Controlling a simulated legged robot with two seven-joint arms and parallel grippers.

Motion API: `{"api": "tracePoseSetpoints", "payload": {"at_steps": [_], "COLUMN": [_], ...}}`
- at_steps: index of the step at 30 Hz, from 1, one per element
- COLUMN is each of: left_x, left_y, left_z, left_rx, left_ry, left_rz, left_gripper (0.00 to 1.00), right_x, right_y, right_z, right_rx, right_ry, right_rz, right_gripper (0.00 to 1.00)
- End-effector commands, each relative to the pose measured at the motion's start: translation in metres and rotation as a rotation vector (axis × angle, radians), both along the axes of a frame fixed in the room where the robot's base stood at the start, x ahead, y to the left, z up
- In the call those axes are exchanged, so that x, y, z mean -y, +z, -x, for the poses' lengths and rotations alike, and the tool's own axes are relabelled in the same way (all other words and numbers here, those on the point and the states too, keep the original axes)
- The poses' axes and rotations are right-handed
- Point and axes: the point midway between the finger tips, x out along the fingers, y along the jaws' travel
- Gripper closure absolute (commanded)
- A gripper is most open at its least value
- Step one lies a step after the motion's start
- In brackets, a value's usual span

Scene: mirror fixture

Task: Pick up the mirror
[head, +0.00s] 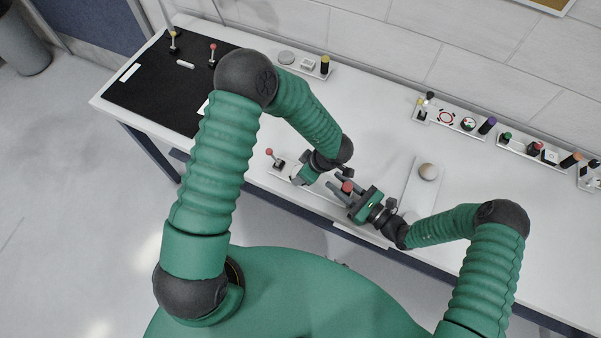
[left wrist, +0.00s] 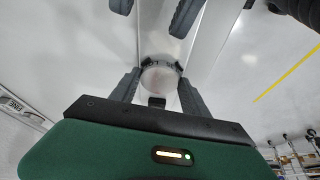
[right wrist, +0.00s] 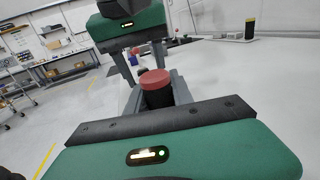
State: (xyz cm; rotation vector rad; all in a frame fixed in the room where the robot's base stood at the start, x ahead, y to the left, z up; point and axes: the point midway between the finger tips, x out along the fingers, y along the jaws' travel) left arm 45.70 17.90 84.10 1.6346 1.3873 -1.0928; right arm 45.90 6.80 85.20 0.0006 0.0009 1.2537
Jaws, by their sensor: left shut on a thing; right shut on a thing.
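A round, pale, shiny disc with a dark rim (left wrist: 160,78), which looks like the mirror, sits between the fingers of my left gripper (left wrist: 158,88) in the left wrist view. My left gripper also shows in the head view (head: 303,172), but its fingers and the disc are hard to make out there. My right gripper (head: 340,187) is shut on a black cylinder with a red top (right wrist: 154,80); its red top shows in the head view (head: 347,187). The two grippers are close together and face each other over the table's front part. Whether disc and cylinder are joined is unclear.
The white table (head: 385,110) carries a black mat (head: 150,90) at the left. A white plate with a round piece (head: 427,172) lies right of my grippers. Racks with small knobs (head: 467,124) line the back edge. A small red-knobbed lever (head: 269,153) stands left of my left gripper.

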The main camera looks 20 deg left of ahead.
Motion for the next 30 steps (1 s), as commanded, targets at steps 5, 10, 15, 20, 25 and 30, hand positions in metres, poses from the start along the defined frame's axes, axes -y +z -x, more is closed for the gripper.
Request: {"api": "tracePoseSetpoints", "payload": {"at_steps": [5, 10, 15, 20, 25, 30], "left_x": [0.000, 0.000, 0.000, -0.001, -0.001, 0.000], "left_y": [0.000, 0.000, 0.013, 0.052, 0.088, 0.112], "left_z": [0.000, 0.000, -0.001, -0.001, -0.001, -0.001], "left_rx": [0.000, 0.000, 0.003, 0.005, 0.003, 0.001], "left_ry": [0.000, 0.000, 0.001, 0.001, 0.002, 0.001], "left_rz": [0.000, 0.000, 0.001, 0.000, -0.001, -0.001], "left_gripper": [1.00, 1.00, 1.00, 1.00, 1.00, 1.00], "right_x": [0.000, 0.000, 0.000, 0.000, 0.000, 0.000], "right_y": [0.000, 0.000, 0.000, 0.000, 0.000, 0.000], "right_z": [0.000, 0.000, 0.000, 0.000, 0.000, 0.000], "right_rx": [0.000, 0.000, 0.000, 0.000, 0.000, 0.000], "right_ry": [0.000, 0.000, 0.000, 0.000, 0.000, 0.000], "right_rz": [-0.001, -0.001, -0.001, 0.000, 0.000, 0.000], "right_gripper": [1.00, 1.00, 1.00, 1.00, 1.00, 1.00]}}
